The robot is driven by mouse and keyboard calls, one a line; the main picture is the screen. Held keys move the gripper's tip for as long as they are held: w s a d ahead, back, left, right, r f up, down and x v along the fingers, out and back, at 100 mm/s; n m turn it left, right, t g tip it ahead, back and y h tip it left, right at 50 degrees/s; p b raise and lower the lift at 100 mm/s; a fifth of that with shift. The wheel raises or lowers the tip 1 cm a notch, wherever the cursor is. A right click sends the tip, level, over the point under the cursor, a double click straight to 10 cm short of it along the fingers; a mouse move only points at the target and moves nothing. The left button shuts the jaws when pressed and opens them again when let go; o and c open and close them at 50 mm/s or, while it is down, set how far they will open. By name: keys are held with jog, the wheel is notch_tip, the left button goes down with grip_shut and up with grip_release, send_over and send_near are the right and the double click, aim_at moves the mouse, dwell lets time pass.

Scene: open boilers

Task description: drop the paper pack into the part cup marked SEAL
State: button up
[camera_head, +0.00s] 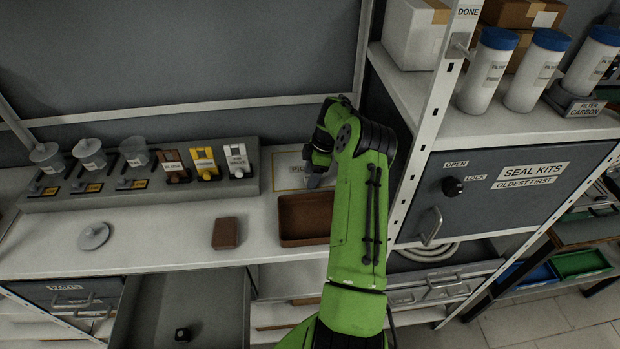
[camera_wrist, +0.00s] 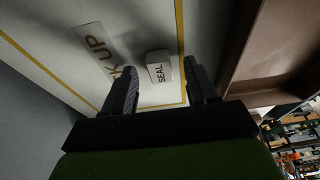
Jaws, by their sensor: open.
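A small white pack (camera_wrist: 158,67) with a label reading SEAL lies on the white pick-up mat (camera_wrist: 60,50), seen in the wrist view. I take it for the paper pack. My gripper (camera_wrist: 162,85) is open, with one finger on each side of the pack and the jaws apart from it as far as I can tell. In the head view my gripper (camera_head: 318,172) is low over the mat and my arm partly hides it.
A brown tray (camera_head: 305,219) sits close beside the mat, its wall near my gripper. A brown block (camera_head: 226,233) and a round grey lid (camera_head: 94,236) lie on the bench. A shelf post (camera_head: 430,125) rises right of my arm.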

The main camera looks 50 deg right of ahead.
jog(key=shift+w+f, duration=0.1)
jog(key=shift+f, duration=0.1)
grip_shut()
jog(key=shift+r, duration=0.15)
notch_tip(320, 180, up, 10)
dwell(0.4)
